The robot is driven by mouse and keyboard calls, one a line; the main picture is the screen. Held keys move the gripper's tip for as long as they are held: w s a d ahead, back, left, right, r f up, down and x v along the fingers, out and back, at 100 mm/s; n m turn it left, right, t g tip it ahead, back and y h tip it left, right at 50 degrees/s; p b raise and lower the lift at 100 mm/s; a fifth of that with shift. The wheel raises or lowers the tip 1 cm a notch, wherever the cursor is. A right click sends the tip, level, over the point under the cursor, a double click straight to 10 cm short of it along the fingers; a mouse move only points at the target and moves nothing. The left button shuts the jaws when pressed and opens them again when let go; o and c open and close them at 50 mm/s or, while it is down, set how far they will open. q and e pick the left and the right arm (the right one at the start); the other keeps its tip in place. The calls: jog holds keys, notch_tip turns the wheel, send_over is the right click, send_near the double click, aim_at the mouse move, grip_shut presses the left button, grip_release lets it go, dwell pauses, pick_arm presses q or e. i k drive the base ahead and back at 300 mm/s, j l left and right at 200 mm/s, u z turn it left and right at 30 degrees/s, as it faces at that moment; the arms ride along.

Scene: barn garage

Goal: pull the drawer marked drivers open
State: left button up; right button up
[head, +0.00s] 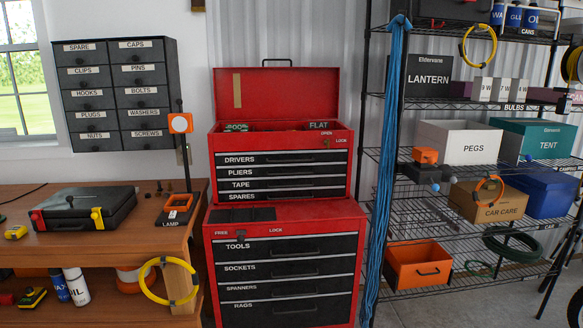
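The drawer marked DRIVERS (282,159) is the top drawer of the red upper tool chest (213,165). It has a black front with a white label at its left, and it looks shut, flush with the drawers below. A dark handle on its front is hard to make out. Above it, the chest's red lid (285,95) stands open. A small lock (326,143) sits at the upper right of the chest front, between the words OPEN and LOCK; its exact setting is too small to tell. Neither of my grippers is in view.
Below are drawers marked PLIERS (282,171), TAPE and SPARES, then a wider red lower chest (357,240). A wooden bench (110,205) stands left, a wire shelf rack (450,235) right. A blue rope (385,160) hangs beside the chest's right side.

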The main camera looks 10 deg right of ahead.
aim_at(260, 157)
jog(key=i+z, duration=0.4)
jog(key=i, duration=0.9)
